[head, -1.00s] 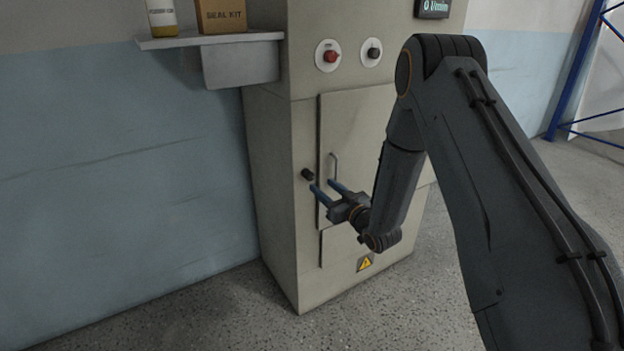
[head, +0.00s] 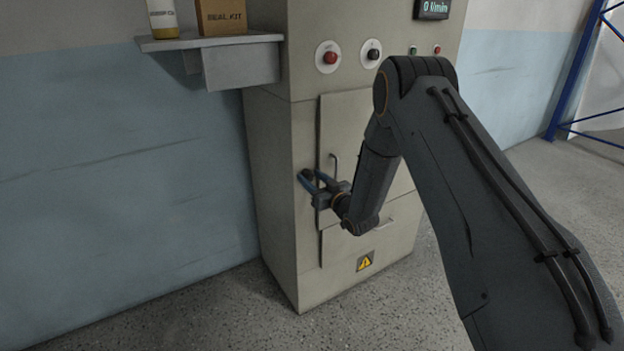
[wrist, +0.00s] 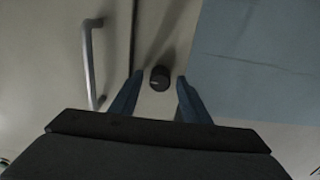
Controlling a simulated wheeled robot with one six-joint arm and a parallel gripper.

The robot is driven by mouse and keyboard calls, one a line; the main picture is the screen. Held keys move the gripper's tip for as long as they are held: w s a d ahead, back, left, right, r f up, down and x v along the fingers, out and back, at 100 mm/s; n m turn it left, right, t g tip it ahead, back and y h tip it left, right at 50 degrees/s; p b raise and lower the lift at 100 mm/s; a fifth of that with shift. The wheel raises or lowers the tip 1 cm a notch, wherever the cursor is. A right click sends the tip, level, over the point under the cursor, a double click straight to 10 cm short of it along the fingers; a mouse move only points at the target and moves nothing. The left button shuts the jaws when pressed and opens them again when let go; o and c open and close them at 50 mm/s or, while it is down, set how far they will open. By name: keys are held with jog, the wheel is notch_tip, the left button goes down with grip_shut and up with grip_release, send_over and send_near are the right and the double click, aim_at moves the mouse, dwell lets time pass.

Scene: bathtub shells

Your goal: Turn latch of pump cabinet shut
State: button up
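The pump cabinet (head: 270,160) is a tall beige box with a closed-looking door (head: 352,130). The latch (head: 307,174) is a small dark round knob on the cabinet front, just left of the door edge. It also shows in the wrist view (wrist: 160,78), between and slightly beyond my fingertips. My gripper (head: 311,182) is open, with its blue fingers on either side of the knob. In the wrist view there is a gap between each finger and the knob. The head view partly hides the knob behind the fingers.
A bar handle (wrist: 91,62) stands on the door beside my gripper. A grey shelf (head: 210,40) with a box (head: 221,18) and a bottle (head: 163,18) juts out at upper left. Red button (head: 329,57) and dark knob (head: 373,54) are above the door.

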jog(key=c, duration=1)
jog(key=shift+o, duration=0.2)
jog(key=shift+n, duration=0.3)
jog(key=n+b, duration=0.1)
jog(key=n, duration=0.2)
jog(key=shift+f+n+b, duration=0.1)
jog(key=shift+n+b, duration=0.2)
jog(key=shift+b, duration=0.05)
jog(key=n+b, duration=0.1)
jog(key=n, duration=0.3)
jog(key=shift+a+n+b, duration=0.1)
jog(key=shift+n+b, duration=0.2)
jog(key=n+b, duration=0.1)
jog(key=n, duration=0.3)
jog(key=shift+f+n+b, duration=0.1)
jog(key=shift+n+b, duration=0.2)
jog(key=shift+b, duration=0.1)
jog(key=shift+s+n+b, duration=0.1)
jog(key=shift+n+b, duration=0.75)
jog(key=shift+n, duration=1.35)
